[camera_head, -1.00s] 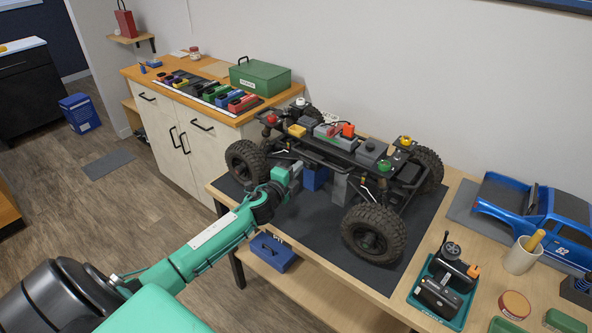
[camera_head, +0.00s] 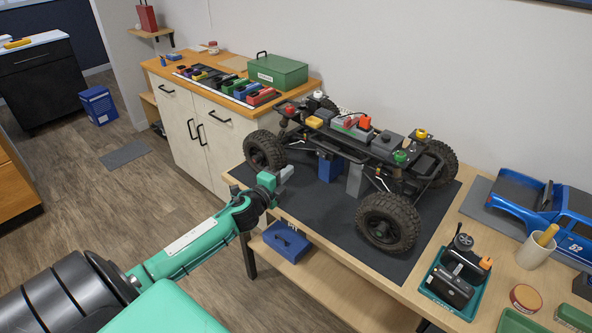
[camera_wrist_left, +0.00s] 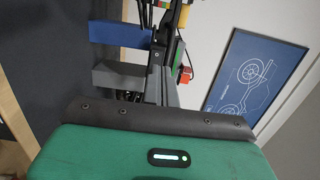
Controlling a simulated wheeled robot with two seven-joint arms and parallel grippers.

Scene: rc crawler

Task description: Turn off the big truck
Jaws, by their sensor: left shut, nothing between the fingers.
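The big truck (camera_head: 388,150) is a black crawler chassis without its body, raised on a blue block (camera_head: 330,168) and a grey block (camera_head: 357,178) on a dark mat (camera_head: 318,213). Its top carries a red-orange part (camera_head: 364,122), a yellow block (camera_head: 315,122) and coloured caps. My left gripper (camera_head: 285,175) is shut and empty, low beside the truck's near side and apart from it. In the left wrist view part of the chassis (camera_wrist_left: 172,60) shows beyond my green gripper housing; the fingertips cannot be made out there. My right gripper is out of view.
A blue truck body (camera_head: 525,198) lies at the right. In front are a teal tray (camera_head: 432,293) with a transmitter, a cup (camera_head: 534,252) and small tins. A blue case (camera_head: 287,241) sits on the lower shelf. A green box (camera_head: 278,71) stands on the back cabinet.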

